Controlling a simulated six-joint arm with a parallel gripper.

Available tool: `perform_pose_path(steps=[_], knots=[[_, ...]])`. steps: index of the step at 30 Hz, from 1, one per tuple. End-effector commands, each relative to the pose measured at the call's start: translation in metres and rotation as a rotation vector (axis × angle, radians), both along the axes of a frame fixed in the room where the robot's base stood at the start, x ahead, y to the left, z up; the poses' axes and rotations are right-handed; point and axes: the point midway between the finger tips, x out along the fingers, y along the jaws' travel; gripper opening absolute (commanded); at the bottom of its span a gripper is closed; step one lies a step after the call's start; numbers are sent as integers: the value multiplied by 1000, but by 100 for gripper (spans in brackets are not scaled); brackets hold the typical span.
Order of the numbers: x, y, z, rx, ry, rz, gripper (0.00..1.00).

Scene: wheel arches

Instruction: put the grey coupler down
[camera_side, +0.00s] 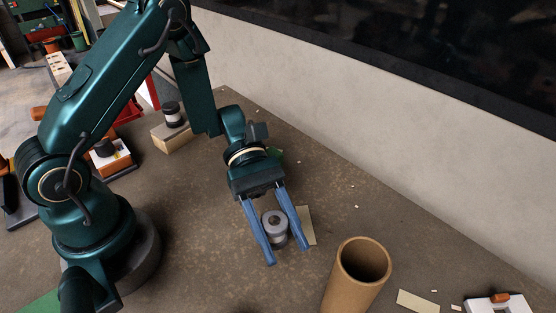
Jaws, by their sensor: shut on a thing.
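The grey coupler (275,226) is a short, ribbed cylinder with a hole in its top. It stands upright between the two blue fingers of my gripper (276,232). The fingers are shut on it from both sides and reach a little past it. It is low over the brown table (190,235), and I cannot tell whether its underside touches the surface. The fingers partly hide its sides.
A tall cardboard tube (352,285) stands close at front right. A pale flat piece (307,225) lies just right of the gripper. Another coupler-like part (172,114) sits on a wooden block (172,138) behind. A white block (497,303) is at the lower right. The table left of the gripper is clear.

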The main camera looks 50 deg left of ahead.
Motion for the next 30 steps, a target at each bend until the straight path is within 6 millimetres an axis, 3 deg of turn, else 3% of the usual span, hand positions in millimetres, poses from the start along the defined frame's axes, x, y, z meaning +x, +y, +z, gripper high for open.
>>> perform_pose_path(steps=[6, 19, 20, 21, 30], knots=[[0, 0, -25, 0, 1, -1, 0], [0, 0, -31, 1, -1, 0, 0], [0, 0, -31, 1, -1, 0, 61], [0, 0, -31, 1, -1, 0, 76], [0, 0, -30, 0, -2, -1, 80]])
